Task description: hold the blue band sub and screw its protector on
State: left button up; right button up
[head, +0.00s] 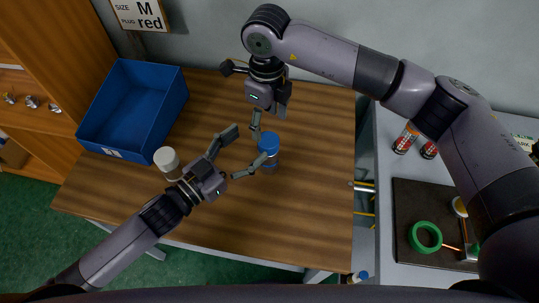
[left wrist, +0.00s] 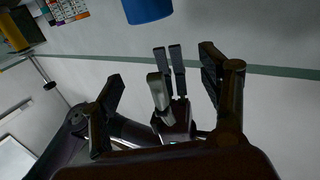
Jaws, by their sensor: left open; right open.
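A small upright cylinder with a blue top (head: 269,143) stands on the wooden table. I cannot tell whether the blue is the sub's band or a cap on it. A blue cylindrical end shows at the top of the left wrist view (left wrist: 147,9). My left gripper (head: 248,147) is open, its fingertips just left of the blue-topped piece, with nothing between them. My right gripper (head: 262,124) is open and empty, pointing down just behind that piece; it also shows in the left wrist view (left wrist: 170,60). A white cylinder (head: 166,158), perhaps the protector, stands near the blue bin.
The blue bin (head: 134,107) is at the table's back left, under a sign reading "SIZE M PLUG red" (head: 139,14). The front and right of the table (head: 305,205) are clear. A grey bench at right holds a dark mat with a green ring (head: 425,237) and red-labelled cans (head: 405,140).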

aim_at(270, 167)
pick_arm(q)
notch_tip(270, 167, down, 8)
jog(key=x, duration=0.7)
jog(key=shift+w+d, duration=0.25)
jog(key=shift+w, duration=0.05)
pick_arm(e)
jog(key=shift+w+d, duration=0.1)
jog(key=shift+w, duration=0.05)
pick_arm(q)
grip_shut()
pick_arm(e)
jog(key=shift+c, duration=0.4)
